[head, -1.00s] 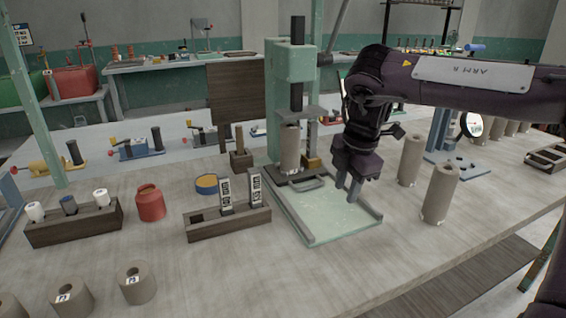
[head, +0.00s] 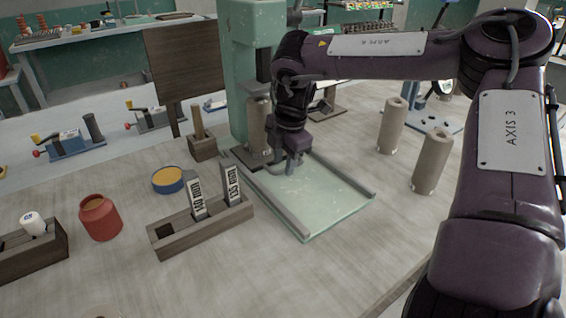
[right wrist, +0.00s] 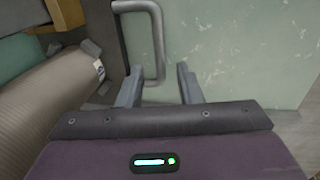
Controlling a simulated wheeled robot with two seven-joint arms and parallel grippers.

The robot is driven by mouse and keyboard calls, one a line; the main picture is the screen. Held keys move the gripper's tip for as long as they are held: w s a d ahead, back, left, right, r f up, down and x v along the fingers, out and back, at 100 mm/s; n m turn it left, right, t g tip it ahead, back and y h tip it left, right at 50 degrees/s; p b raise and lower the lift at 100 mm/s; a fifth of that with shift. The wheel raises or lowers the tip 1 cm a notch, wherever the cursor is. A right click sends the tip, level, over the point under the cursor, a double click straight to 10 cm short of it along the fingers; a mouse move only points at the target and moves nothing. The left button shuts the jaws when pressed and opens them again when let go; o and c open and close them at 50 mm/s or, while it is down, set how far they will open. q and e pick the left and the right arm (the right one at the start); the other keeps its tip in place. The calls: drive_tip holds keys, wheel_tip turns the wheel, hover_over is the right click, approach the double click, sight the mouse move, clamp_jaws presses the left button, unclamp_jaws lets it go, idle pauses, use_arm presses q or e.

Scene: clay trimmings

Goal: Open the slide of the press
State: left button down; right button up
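The green press (head: 253,60) stands at the back of the table with a pale green bed (head: 320,205) between two grey rails. Its slide (head: 246,158) is at the column end of the bed, with a grey-brown cylinder (head: 258,125) on it. The slide's grey bar handle (right wrist: 155,45) shows in the right wrist view, bent at its ends. My right gripper (head: 292,165) is low over the bed by the slide. In the right wrist view my right gripper (right wrist: 160,80) is open, its fingers apart on either side of the handle's bar. Contact cannot be told. My left gripper is out of view.
Two tall grey-brown cylinders (head: 432,160) (head: 392,125) stand right of the bed. A wooden holder with labelled blocks (head: 205,228), a blue tin (head: 168,180) and a red jar (head: 100,217) are on the left.

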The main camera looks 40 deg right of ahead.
drive_tip(key=shift+w+f, duration=0.1)
drive_tip(key=shift+f, duration=0.35)
drive_tip(key=shift+c, duration=0.4)
clamp_jaws()
